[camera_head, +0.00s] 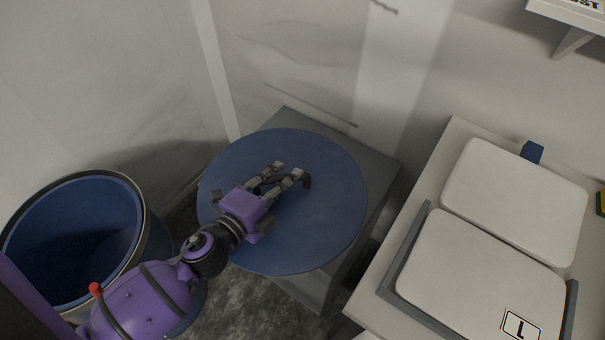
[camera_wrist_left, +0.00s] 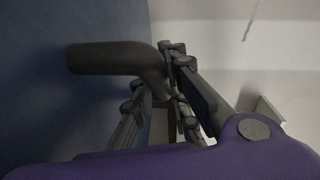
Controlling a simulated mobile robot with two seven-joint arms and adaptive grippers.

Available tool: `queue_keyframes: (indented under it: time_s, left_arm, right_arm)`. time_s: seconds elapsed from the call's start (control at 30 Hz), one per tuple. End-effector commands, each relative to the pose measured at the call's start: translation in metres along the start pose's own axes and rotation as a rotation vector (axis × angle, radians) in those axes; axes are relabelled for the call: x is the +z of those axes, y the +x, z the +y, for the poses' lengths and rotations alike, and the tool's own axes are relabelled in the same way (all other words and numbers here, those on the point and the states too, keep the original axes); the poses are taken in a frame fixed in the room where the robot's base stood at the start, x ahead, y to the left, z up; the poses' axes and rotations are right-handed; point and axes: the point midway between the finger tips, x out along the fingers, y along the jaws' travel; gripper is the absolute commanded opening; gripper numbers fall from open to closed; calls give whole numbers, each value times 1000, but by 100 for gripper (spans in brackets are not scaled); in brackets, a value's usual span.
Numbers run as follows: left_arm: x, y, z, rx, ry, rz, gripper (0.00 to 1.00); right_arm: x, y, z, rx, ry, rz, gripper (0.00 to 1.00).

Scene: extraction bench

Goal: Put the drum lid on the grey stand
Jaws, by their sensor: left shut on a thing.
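The drum lid (camera_head: 328,215) is a round blue disc in the head view. It lies over the grey stand (camera_head: 377,165), covering most of its top and overhanging its left and front edges; I cannot tell whether it touches the top. My left gripper (camera_head: 290,175) is over the lid, shut on its dark handle (camera_head: 306,181). In the left wrist view the bent dark handle (camera_wrist_left: 120,58) reaches between the fingers (camera_wrist_left: 165,90), with the blue lid (camera_wrist_left: 60,100) filling the left side. My right gripper is not in view.
An open blue drum (camera_head: 75,235) stands at the left. A pale bench (camera_head: 445,165) at the right holds two white padded boxes (camera_head: 515,195) (camera_head: 480,275), the nearer in a grey frame. Walls close in behind the stand. A shelf (camera_head: 575,12) juts out at top right.

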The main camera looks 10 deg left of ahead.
Motion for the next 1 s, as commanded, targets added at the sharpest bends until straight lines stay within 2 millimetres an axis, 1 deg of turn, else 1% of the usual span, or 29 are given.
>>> queue_keyframes:
  time_s: [0.07,0.17,0.5,0.6,0.7,0.8,1.0]
  left_arm:
    - [2,6,1,-6,1,8,0]
    - [8,21,5,-7,2,9,0]
    - [39,93,24,-6,1,8,0]
    - [46,107,45,-2,-4,7,0]
    - [54,120,57,-3,-3,6,0]
    - [58,130,64,-4,0,7,0]
    - [62,137,69,-6,1,8,0]
  right_arm:
    - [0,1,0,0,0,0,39]
    - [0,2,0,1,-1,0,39]
    - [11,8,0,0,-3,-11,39]
    - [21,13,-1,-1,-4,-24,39]
    - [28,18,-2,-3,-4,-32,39]
    - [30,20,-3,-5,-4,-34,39]
    - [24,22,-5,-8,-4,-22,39]
